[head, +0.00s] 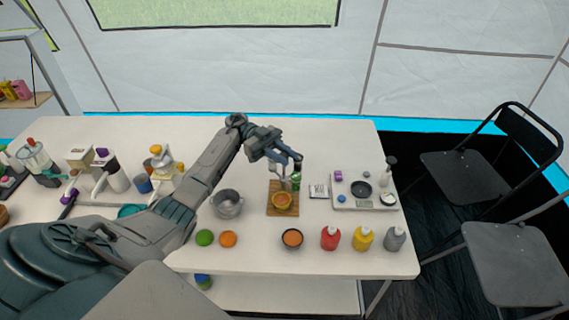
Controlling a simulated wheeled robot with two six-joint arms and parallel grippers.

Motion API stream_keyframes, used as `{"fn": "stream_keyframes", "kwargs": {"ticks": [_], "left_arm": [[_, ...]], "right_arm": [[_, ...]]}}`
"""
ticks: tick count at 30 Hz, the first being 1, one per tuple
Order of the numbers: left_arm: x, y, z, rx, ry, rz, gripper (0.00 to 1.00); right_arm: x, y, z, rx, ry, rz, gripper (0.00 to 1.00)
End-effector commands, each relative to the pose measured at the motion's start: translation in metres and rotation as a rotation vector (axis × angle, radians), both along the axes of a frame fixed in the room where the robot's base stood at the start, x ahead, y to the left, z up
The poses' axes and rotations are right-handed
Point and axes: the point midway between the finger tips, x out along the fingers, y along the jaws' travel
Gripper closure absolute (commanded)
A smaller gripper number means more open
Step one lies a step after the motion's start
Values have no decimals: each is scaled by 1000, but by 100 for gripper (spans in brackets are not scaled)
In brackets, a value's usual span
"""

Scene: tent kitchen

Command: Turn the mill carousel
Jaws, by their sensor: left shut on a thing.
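My left gripper (287,161) reaches in from the left over the middle of the table, pointing down. It is shut on the top of a small upright grey-and-green thing, which seems to be the mill carousel (296,182). The carousel is small in the picture and partly hidden by the fingers, so its separate mills cannot be told apart. It stands at the back of a wooden board (274,211), close behind a yellow-orange bowl (282,202). Whether it touches the board is unclear. My right gripper is not in view.
A metal pot (227,203) stands left of the board. A white tray (350,204) with small items lies to the right. Red, yellow and grey bottles (363,238), a small bowl (292,238) and green and orange fruit (228,239) line the front. Black chairs (500,258) stand right.

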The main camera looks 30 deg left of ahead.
Motion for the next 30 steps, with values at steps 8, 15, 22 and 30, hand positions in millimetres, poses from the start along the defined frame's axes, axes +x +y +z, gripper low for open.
{"fn": "stream_keyframes", "kwargs": {"ticks": [8,15,22,30], "left_arm": [[0,1,1,3,-1,-27,100],[0,1,2,2,-2,-27,100],[0,1,1,1,-2,-28,57],[0,1,1,2,-1,-28,57]], "right_arm": [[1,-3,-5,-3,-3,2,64],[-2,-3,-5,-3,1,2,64],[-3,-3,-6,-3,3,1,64],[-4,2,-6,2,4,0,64]]}}
